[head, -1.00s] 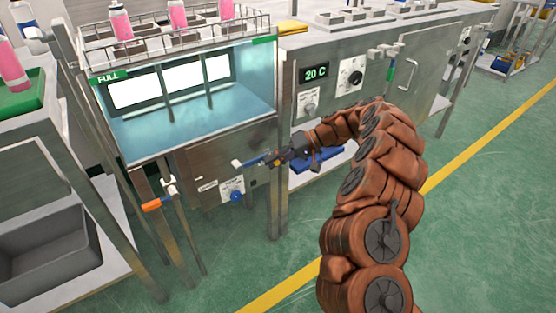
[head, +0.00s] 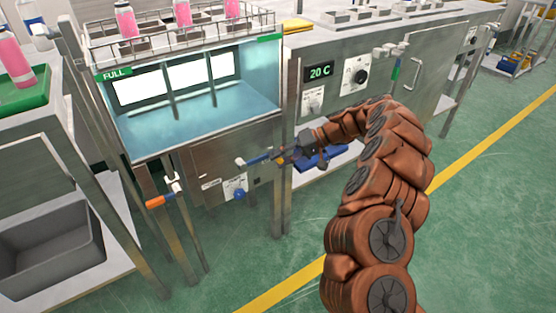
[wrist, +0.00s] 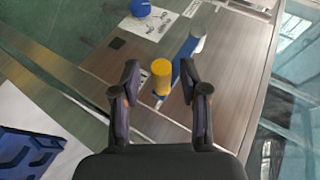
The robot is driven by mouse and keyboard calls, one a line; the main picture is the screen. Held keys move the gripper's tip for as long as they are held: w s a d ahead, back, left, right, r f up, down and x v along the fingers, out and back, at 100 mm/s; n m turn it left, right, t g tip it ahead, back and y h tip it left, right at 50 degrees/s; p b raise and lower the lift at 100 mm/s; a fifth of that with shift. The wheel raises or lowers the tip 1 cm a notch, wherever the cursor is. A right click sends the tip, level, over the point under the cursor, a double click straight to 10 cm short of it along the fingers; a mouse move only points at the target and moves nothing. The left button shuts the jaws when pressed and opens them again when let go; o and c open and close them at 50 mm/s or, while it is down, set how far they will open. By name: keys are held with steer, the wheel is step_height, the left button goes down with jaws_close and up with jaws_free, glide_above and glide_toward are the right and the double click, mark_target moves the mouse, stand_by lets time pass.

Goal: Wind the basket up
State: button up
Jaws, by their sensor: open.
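The wire basket (head: 148,46) is at the top of the tank (head: 188,126) in the head view, with several pink bottles in it. A blue crank arm (head: 259,159) with a white end is on the steel front below the tank. In the wrist view the blue arm (wrist: 187,62) lies just beyond my fingers, with a yellow knob (wrist: 161,76) near its close end. My gripper (wrist: 160,78) is open, its fingers on either side of the knob with gaps visible. In the head view my gripper (head: 283,156) is at the crank's right end, and the knob is hard to make out.
A blue round knob (head: 240,194) and a label are below the crank. A valve with an orange handle (head: 155,202) is at the left. A steel post (head: 282,203) stands close to my gripper. A blue object (head: 318,160) is on the shelf behind it. Green floor is open at the right.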

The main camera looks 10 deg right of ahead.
steer(key=v, duration=1)
steer(key=shift+d+r, duration=0.2)
steer(key=shift+d, duration=0.2)
